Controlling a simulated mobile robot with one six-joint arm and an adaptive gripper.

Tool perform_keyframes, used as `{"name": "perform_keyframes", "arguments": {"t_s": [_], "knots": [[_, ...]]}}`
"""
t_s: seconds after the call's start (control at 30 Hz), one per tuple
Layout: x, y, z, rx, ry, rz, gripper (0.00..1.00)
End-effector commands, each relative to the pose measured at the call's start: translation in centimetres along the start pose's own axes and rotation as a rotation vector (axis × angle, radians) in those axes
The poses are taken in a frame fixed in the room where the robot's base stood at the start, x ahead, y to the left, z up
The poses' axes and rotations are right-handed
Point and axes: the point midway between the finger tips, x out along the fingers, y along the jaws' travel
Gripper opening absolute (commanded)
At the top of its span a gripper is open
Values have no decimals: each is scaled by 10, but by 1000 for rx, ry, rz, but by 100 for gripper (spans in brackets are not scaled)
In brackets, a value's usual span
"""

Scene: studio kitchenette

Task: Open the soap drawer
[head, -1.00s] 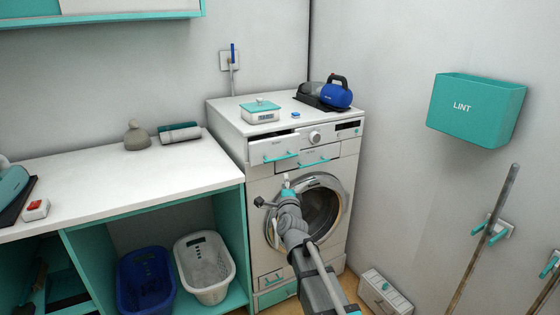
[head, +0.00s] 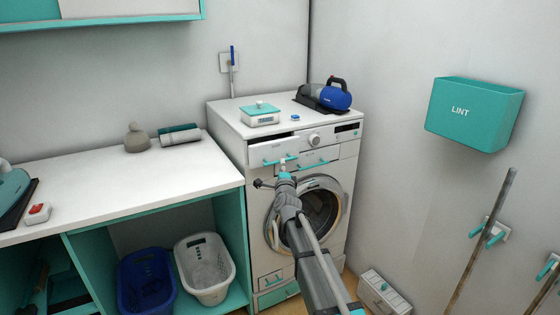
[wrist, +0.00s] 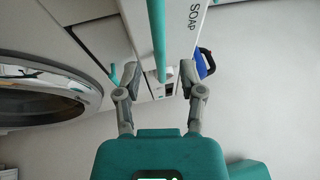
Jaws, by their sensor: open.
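The soap drawer (head: 272,149) is the white upper-left drawer of the washing machine, with a teal bar handle. It stands out from the front, with a dark gap along its top edge. In the wrist view the drawer front (wrist: 190,38) reads SOAP, and its handle (wrist: 157,38) runs down between my finger lines. My gripper (head: 284,163) is open just below the handle in the head view. In the wrist view my fingertips (wrist: 160,76) lie on either side of the handle's end. I see no contact; the exact depth is unclear.
A lower drawer with another teal handle (head: 317,163) is just right of the soap drawer. The round washer door (head: 318,212) is below. The counter (head: 110,185) is left.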

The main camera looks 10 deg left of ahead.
Motion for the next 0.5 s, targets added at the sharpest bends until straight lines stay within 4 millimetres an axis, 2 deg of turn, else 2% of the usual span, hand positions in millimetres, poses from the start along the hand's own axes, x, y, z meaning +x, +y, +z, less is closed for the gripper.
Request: {"name": "perform_keyframes", "arguments": {"t_s": [0.03,0.2,0.5], "knots": [[11,-1,0,0,0,0,51],[29,0,0,0,0,0,51],[39,0,0,0,0,0,51]]}}
